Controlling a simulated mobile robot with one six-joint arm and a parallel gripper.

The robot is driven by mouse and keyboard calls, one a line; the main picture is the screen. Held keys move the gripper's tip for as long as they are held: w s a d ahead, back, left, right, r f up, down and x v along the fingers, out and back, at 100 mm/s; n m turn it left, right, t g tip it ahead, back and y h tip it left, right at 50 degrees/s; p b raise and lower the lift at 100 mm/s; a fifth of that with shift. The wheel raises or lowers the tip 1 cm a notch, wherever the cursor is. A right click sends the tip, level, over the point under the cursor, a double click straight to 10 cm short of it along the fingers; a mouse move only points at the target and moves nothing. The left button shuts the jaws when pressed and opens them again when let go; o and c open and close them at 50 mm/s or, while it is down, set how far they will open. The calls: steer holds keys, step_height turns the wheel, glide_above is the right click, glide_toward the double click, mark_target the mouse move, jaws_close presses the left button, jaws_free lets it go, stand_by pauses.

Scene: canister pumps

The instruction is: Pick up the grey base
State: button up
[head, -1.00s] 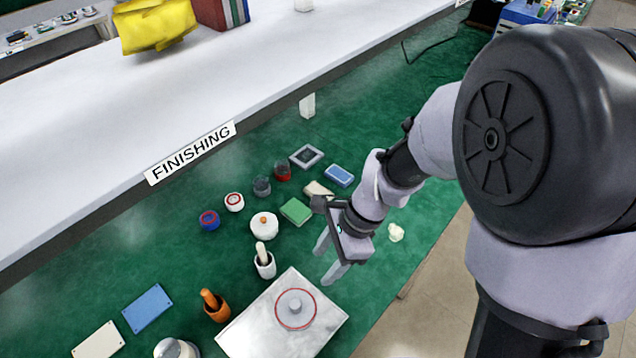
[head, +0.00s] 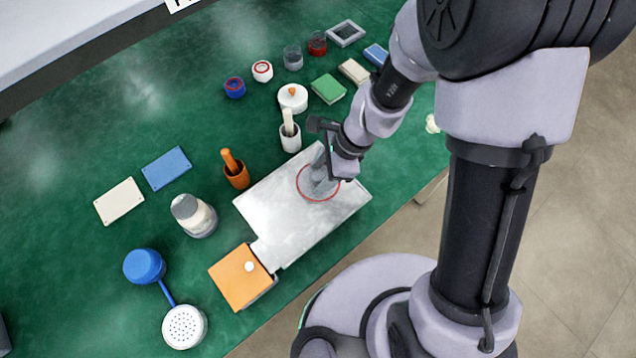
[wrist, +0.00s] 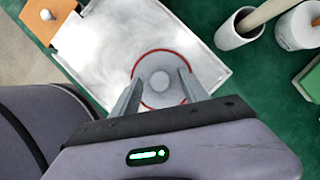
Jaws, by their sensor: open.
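The grey base (wrist: 160,81) is a round grey disc with a raised knob in the middle. It lies inside a red ring (wrist: 137,68) on a pale marbled board (head: 290,222). In the wrist view my gripper (wrist: 159,88) is open, with one finger on each side of the knob. The fingers reach over the disc; whether they touch it I cannot tell.
A white mortar with pestle (head: 290,138) and an orange mortar (head: 236,174) stand behind the board. An orange box with a white knob (head: 240,278) adjoins its near left end. A capped jar (head: 193,215) stands left. The green table's edge lies close on the right.

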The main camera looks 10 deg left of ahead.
jaws_close()
steer(key=shift+r, duration=0.1)
